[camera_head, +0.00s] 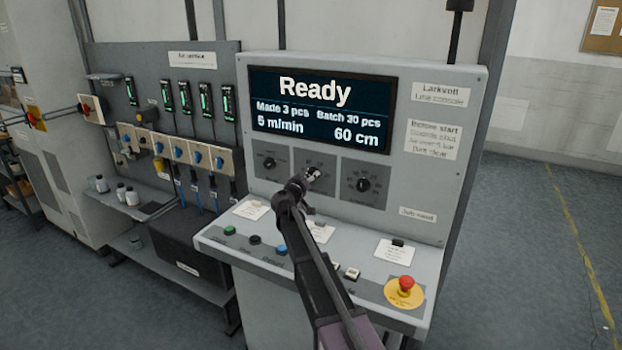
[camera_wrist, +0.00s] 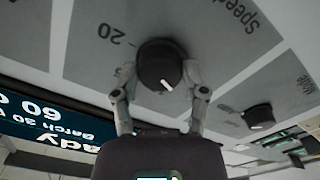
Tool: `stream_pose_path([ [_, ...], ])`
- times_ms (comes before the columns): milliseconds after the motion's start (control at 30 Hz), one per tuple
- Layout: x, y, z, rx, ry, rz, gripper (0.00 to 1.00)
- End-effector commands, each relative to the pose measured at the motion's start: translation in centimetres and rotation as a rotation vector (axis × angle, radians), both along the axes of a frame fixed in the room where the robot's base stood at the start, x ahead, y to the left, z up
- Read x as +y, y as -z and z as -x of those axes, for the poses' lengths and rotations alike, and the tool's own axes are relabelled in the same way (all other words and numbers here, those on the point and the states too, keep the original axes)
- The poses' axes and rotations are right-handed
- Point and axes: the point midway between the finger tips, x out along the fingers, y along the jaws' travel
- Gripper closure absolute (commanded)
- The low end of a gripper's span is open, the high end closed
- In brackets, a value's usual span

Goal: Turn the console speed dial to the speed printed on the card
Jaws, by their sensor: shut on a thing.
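The black speed dial (camera_wrist: 160,66) has a white pointer mark and sits on a grey panel labelled "Speed", with a "20" mark beside it. My gripper (camera_wrist: 161,82) has one finger on each side of the dial and is shut on it. In the head view my gripper (camera_head: 311,174) covers most of the middle dial panel (camera_head: 325,160). The console display (camera_head: 322,107) reads "Ready", "Made 3 pcs", "Batch 30 pcs", about 5 m/min and 60 cm. Small white cards (camera_head: 252,210) lie on the console ledge; their print is too small to read.
Other dials sit left (camera_head: 269,163) and right (camera_head: 363,185) of the gripper. On the ledge are a green button (camera_head: 229,231), small pale switches (camera_head: 352,273) and a red emergency stop (camera_head: 406,284). A valve panel (camera_head: 178,150) stands to the left. Floor at right is clear.

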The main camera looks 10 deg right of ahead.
Motion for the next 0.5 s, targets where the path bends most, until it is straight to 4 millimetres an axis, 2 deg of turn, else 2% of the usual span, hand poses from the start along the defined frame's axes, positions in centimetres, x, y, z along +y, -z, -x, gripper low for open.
stream_pose_path([
  [200,-0.19,-0.04,0.03,0.114,0.004,0.158,0.91],
  [500,-0.23,-0.07,0.04,0.222,0.004,0.307,0.91],
])
